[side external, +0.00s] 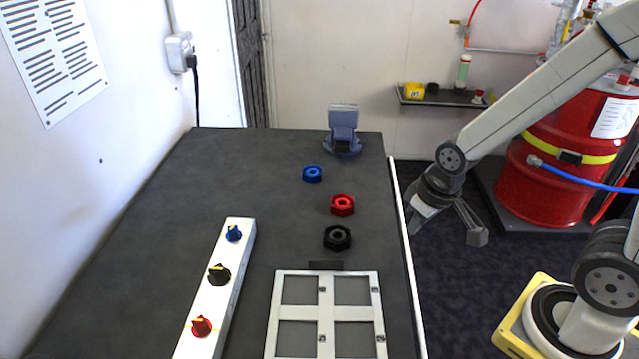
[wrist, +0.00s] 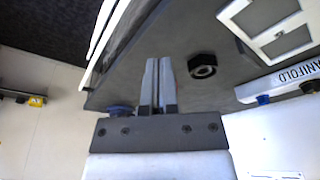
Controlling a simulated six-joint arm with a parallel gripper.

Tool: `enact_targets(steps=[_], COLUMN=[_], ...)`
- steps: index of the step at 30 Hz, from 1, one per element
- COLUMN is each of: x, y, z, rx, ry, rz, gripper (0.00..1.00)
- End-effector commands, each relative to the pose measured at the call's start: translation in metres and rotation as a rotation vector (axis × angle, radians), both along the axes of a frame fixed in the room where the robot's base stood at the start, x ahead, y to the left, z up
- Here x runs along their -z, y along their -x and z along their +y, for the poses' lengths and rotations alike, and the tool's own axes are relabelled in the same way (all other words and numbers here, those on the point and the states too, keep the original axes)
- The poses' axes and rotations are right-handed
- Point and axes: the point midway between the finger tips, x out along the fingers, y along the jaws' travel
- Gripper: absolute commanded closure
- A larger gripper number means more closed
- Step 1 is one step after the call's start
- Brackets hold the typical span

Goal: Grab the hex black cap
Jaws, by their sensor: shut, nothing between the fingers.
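The black hex cap (side external: 338,238) lies flat on the dark table, just behind the white framed tray, in the side external view. It also shows in the wrist view (wrist: 202,65), to the right of my fingers and apart from them. My gripper (side external: 477,237) is off the table's right edge in the side external view, clear of every cap. In the wrist view my gripper (wrist: 158,62) has its two fingers together, with nothing held. The red hex cap (side external: 343,205) and blue hex cap (side external: 312,174) lie farther back on the table; I cannot make them out in the wrist view.
The white framed tray (side external: 326,313) is at the front. A white manifold bar (side external: 228,270) with blue, black and red knobs stands to the left. A blue-grey vise (side external: 343,132) stands at the back. A pale rail (side external: 408,255) runs along the table's right edge.

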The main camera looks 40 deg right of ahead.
Motion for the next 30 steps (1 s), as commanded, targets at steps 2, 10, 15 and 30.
enact_targets(steps=[2,10,15,30], x=[0.0000,0.0000,0.0000,0.0000], y=[-0.0001,-0.0001,-0.0001,-0.0001], z=[0.0000,0.0000,0.0000,0.0000], rx=[0.000,-0.001,-0.001,0.000], ry=[0.000,0.000,0.000,0.000], rz=[0.000,0.000,0.000,0.000], gripper=[1.00,1.00,0.87,0.00])
